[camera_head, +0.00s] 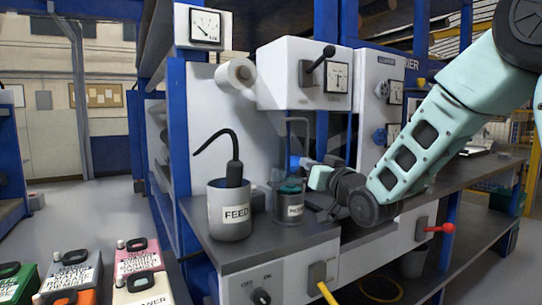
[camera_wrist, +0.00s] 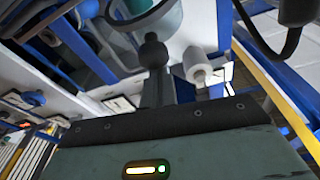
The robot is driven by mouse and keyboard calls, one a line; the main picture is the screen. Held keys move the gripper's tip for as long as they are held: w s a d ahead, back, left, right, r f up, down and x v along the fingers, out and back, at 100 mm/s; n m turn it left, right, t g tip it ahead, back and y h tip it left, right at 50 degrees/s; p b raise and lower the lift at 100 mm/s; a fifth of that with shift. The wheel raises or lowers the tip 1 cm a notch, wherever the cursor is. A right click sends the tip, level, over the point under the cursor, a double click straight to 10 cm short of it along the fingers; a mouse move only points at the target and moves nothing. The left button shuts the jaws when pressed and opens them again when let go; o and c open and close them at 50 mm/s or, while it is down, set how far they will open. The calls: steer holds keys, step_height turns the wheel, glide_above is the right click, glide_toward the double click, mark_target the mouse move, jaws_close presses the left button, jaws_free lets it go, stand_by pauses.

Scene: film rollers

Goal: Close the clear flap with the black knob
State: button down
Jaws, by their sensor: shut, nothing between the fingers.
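A clear pane (camera_head: 272,122), which looks like the flap, hangs faintly below the white box with the gauge; its outline is hard to make out, and I cannot tell how far open it is. A black knob (camera_wrist: 153,52) on a short stem shows in the wrist view, just beyond my gripper (camera_wrist: 166,88); I cannot tell whether they touch. In the head view my gripper (camera_head: 304,163) points left over the dark labelled container, below the white box. It is shut and empty. My own arm hides part of the bench behind it.
A grey FEED can (camera_head: 231,212) with a black curved hose stands left of the dark container (camera_head: 288,203). A black-ball lever (camera_head: 318,62) and white roll (camera_head: 236,74) are above. A red-knob lever (camera_head: 438,229) and yellow handle (camera_head: 327,293) project from the bench front.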

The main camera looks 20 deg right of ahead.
steer(key=f+t+b, duration=0.1)
steer(key=b, duration=0.3)
steer(key=s+f+t+b, duration=0.1)
steer(key=f+b, duration=0.1)
steer(key=b, duration=0.2)
steer(key=s+f+t+b, duration=0.1)
steer(key=f+b, duration=0.1)
steer(key=b, duration=0.1)
steer(key=shift+d+b, duration=0.15)
steer(key=shift+b, duration=0.25)
steer(key=shift+t+y+b, duration=0.3)
steer(key=shift+t+b, duration=0.05)
steer(key=shift+t, duration=0.05)
steer(key=shift+r, duration=0.1)
